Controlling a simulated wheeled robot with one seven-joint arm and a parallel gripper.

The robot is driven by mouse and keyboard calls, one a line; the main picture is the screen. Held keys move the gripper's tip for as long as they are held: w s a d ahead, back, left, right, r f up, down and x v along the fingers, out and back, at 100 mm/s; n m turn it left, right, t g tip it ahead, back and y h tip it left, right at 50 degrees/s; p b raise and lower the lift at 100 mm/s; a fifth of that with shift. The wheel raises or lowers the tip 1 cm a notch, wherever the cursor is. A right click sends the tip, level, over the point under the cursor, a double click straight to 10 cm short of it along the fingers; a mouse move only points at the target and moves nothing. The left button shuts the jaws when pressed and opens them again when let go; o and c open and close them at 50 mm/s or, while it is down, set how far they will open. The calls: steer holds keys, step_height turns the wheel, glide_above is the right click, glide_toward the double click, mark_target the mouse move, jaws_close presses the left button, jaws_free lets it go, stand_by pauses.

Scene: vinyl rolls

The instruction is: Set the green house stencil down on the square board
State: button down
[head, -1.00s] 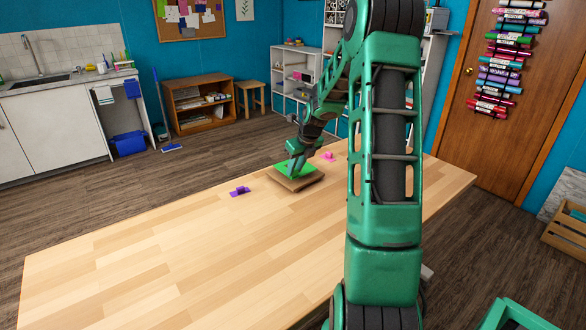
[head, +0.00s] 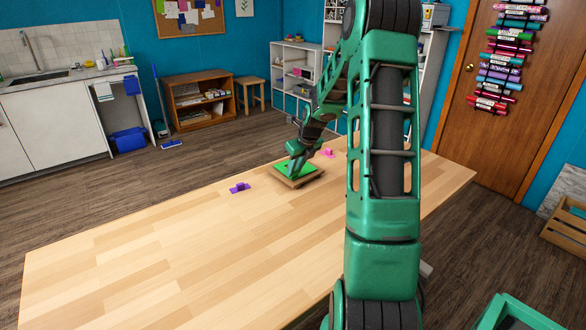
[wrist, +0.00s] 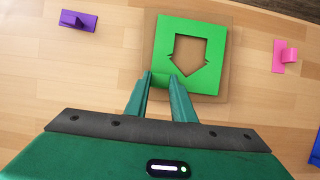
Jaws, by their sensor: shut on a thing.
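The green stencil (wrist: 216,55), with a house-shaped cutout, lies flat over the brown square board (wrist: 228,45) in the wrist view. The board's rim shows beyond the stencil on the right and at the top. In the head view the stencil (head: 282,168) is over the board (head: 311,181) at the table's far edge. My gripper (wrist: 160,78) is shut on a green tab at the stencil's near-left edge; its fingers also show in the head view (head: 294,166). Whether the stencil touches the board or hovers just above it, I cannot tell.
A purple piece (wrist: 78,21) lies left of the board and a pink piece (wrist: 285,56) lies right of it. A blue thing (wrist: 316,150) shows at the wrist view's right edge. The near part of the wooden table (head: 170,255) is clear.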

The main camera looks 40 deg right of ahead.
steer(key=shift+f, duration=0.25)
stand_by(0.4)
steer(key=shift+c, duration=1.2)
jaws_free()
steer(key=shift+r, duration=0.1)
steer(key=v, duration=0.9)
stand_by(0.6)
stand_by(0.5)
